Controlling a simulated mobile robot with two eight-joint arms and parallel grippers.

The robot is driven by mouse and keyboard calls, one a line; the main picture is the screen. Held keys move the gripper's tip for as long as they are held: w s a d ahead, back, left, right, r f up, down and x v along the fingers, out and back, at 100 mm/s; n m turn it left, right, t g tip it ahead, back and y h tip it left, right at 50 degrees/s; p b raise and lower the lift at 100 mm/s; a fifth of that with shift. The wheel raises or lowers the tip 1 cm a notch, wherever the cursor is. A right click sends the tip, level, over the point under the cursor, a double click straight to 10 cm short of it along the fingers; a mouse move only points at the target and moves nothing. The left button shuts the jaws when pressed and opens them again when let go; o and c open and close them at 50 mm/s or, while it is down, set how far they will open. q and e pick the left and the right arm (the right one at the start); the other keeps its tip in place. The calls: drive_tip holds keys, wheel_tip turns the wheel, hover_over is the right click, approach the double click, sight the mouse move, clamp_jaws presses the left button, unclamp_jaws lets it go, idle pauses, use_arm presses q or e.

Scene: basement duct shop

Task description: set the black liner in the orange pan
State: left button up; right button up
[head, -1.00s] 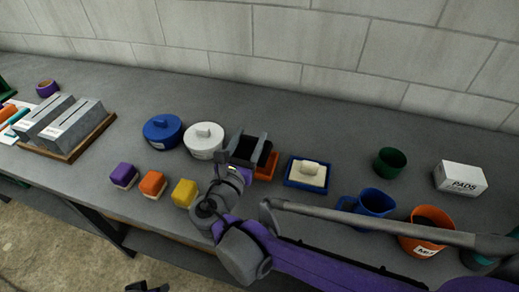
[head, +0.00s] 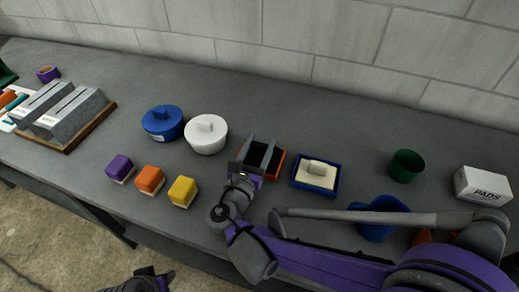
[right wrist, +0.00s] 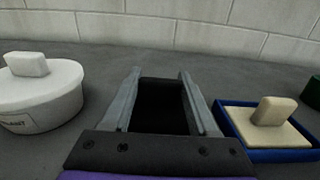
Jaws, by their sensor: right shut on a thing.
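The black liner (head: 257,154) is between the fingers of my right gripper (head: 256,157), which is shut on it. In the right wrist view the dark liner (right wrist: 161,106) fills the space between the two grey fingers. The orange pan (head: 278,162) shows as a rim along the liner's right side; the gripper and liner hide the rest. The liner is over or in the pan; I cannot tell whether it rests on the bottom. My left gripper (head: 148,279) shows dark at the bottom edge, away from the bench items; its jaws are unclear.
A white lidded pot (head: 206,136) stands left of the pan and a blue tray (head: 299,184) with a cream block close on its right. Yellow (head: 183,191), orange and purple blocks lie front left. A blue mug (head: 378,229) is behind my right arm. The bench behind the pan is clear.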

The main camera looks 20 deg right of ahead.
drive_tip(key=shift+f, duration=0.55)
drive_tip(key=shift+f, duration=0.1)
drive_tip(key=o, duration=1.4)
drive_tip(key=shift+c, duration=0.2)
drive_tip(key=v, duration=1.2)
